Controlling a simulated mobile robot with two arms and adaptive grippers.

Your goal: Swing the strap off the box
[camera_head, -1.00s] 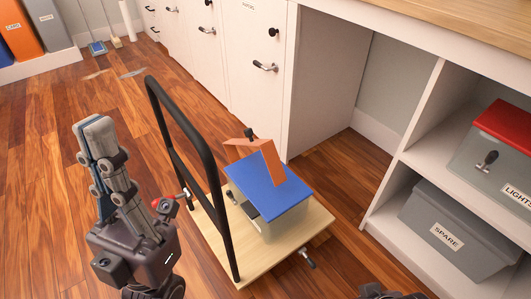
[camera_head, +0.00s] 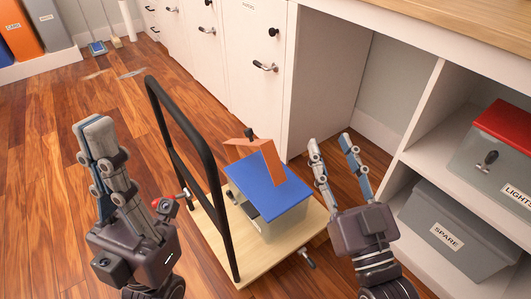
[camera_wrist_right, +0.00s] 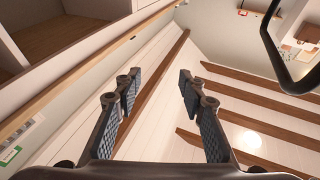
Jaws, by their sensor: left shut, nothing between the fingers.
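An orange strap (camera_head: 272,163) lies over the blue lid of a grey box (camera_head: 268,196). It is bent, with one part rising off the lid toward the back left, near a small black knob. The box sits on a wooden platform trolley (camera_head: 250,264) with a black handle frame. My left gripper (camera_head: 94,129) is shut and empty, left of the trolley handle. My right gripper (camera_head: 331,144) is open and empty, pointing up, to the right of the box and apart from it. The right wrist view shows its open fingers (camera_wrist_right: 155,88) against the ceiling; strap and box are not in that view.
The black trolley handle (camera_head: 208,160) stands between my left gripper and the box. White drawers (camera_head: 252,90) stand behind. At right, a shelf holds a red-lidded box (camera_head: 500,160) and a grey SPARE box (camera_head: 455,235).

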